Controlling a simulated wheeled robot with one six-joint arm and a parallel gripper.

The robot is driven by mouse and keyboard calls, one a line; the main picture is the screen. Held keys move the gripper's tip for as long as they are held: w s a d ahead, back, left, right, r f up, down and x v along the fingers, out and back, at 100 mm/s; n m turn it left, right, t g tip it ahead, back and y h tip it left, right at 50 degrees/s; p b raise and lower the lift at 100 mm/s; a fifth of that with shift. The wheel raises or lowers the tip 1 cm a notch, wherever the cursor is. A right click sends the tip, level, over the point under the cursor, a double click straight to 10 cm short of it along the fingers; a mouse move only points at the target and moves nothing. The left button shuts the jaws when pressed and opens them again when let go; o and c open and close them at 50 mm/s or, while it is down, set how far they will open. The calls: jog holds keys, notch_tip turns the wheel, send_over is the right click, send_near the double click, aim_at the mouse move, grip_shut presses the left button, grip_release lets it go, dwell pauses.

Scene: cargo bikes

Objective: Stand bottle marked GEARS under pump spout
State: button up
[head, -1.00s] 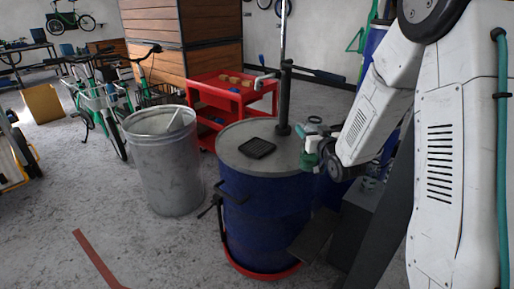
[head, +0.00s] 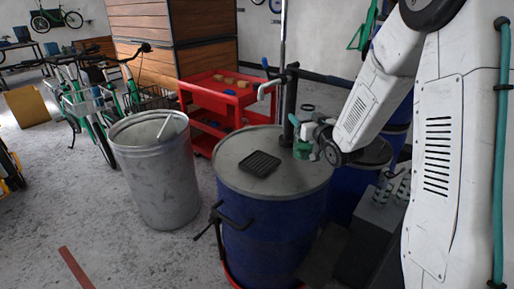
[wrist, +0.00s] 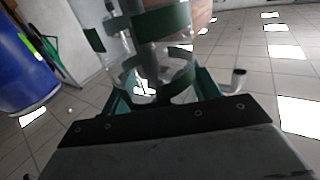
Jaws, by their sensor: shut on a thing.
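My gripper (wrist: 160,95) is shut on a clear bottle (wrist: 150,55) with green bands, seen close up in the wrist view. No marking on it can be read. In the head view my gripper (head: 306,146) is small, over the right rear of the drum lid, right of the pump post (head: 289,105). The pump spout (head: 266,87) points to the left of the post, high above the lid. A black grated tray (head: 260,163) lies on the lid (head: 240,180) below the spout, left of my gripper. What looks like the spout's pale bent end (wrist: 238,78) shows right of the bottle.
The blue drum (head: 265,235) carries the lid and pump. A metal bin (head: 155,175) stands left, a red cart (head: 215,95) behind. Another blue drum (head: 345,195) is behind my arm at right. Bicycles (head: 95,110) stand farther left.

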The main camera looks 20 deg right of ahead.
jog(key=w+a+f, duration=0.2)
jog(key=w+a, duration=0.1)
jog(key=a, duration=0.3)
jog(key=w+a+f, duration=0.3)
jog(key=w+a, duration=0.1)
jog(key=a, duration=0.3)
jog(key=shift+w+a, duration=0.2)
jog(key=shift+w, duration=0.05)
jog(key=o, duration=1.5)
jog(key=shift+f, duration=0.1)
